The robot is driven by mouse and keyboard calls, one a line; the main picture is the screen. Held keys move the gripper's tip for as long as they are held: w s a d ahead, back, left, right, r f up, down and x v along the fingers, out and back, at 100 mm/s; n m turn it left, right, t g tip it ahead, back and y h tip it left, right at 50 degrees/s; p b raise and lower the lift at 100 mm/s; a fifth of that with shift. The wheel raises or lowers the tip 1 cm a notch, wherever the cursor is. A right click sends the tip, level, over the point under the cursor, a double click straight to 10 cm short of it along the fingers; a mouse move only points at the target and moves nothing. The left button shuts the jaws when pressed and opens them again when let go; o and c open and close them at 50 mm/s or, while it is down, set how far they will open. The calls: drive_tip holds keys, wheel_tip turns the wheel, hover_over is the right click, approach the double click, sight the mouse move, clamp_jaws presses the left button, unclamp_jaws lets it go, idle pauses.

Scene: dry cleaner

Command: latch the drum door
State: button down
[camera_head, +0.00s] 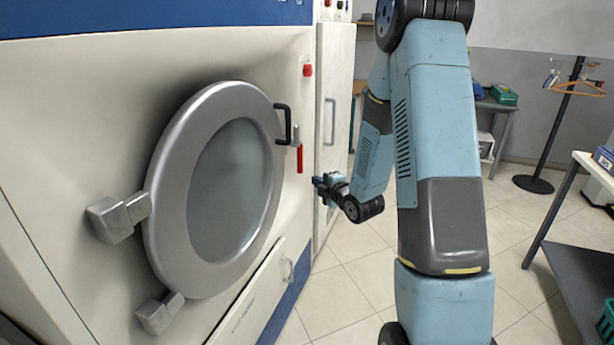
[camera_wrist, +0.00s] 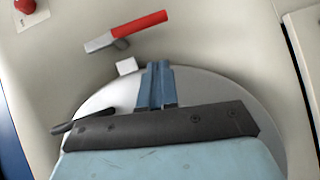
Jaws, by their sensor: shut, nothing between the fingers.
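The drum door (camera_head: 160,205) is a round silver ring with a glass pane, hinged at the left. It looks flat against, or close to, the machine front. A black bar handle (camera_head: 287,122) is on its right side. Just right of that is the latch lever, its red grip (camera_head: 299,158) hanging straight down. In the wrist view the red grip (camera_wrist: 140,23) and its metal pivot show beyond the fingers, with a small pale block (camera_wrist: 127,66) at the door's rim. My gripper (camera_head: 317,183) is shut and empty, right of and below the lever, apart from it.
A red button (camera_head: 307,70) is above the lever. A tall panel with a handle (camera_head: 329,120) is at the right of the machine. A lower hatch (camera_head: 250,305) lies beneath the door. A table (camera_head: 575,200) and coat stand (camera_head: 560,120) stand to the right; tiled floor between is clear.

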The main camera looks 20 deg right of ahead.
drive_tip(key=shift+s+a+f+n+t+y, duration=0.15)
drive_tip(key=shift+f+n+t+y, duration=0.15)
drive_tip(key=shift+f, duration=0.35)
drive_tip(key=shift+s+d+f+n+t+y, duration=0.1)
drive_tip(key=shift+f+n+t+y, duration=0.2)
drive_tip(key=shift+f, duration=0.3)
drive_tip(key=shift+s+a+f+n+t+y, duration=0.1)
drive_tip(key=shift+s+f+n+t+y, duration=0.1)
drive_tip(key=shift+f+n, duration=0.35)
drive_tip(key=shift+w+f, duration=0.1)
drive_tip(key=shift+w, duration=0.05)
drive_tip(key=w+d+x, duration=0.1)
drive_tip(key=d+x, duration=0.1)
drive_tip(key=x, duration=1)
drive_tip(key=shift+w+d, duration=0.2)
drive_tip(key=shift+w, duration=0.1)
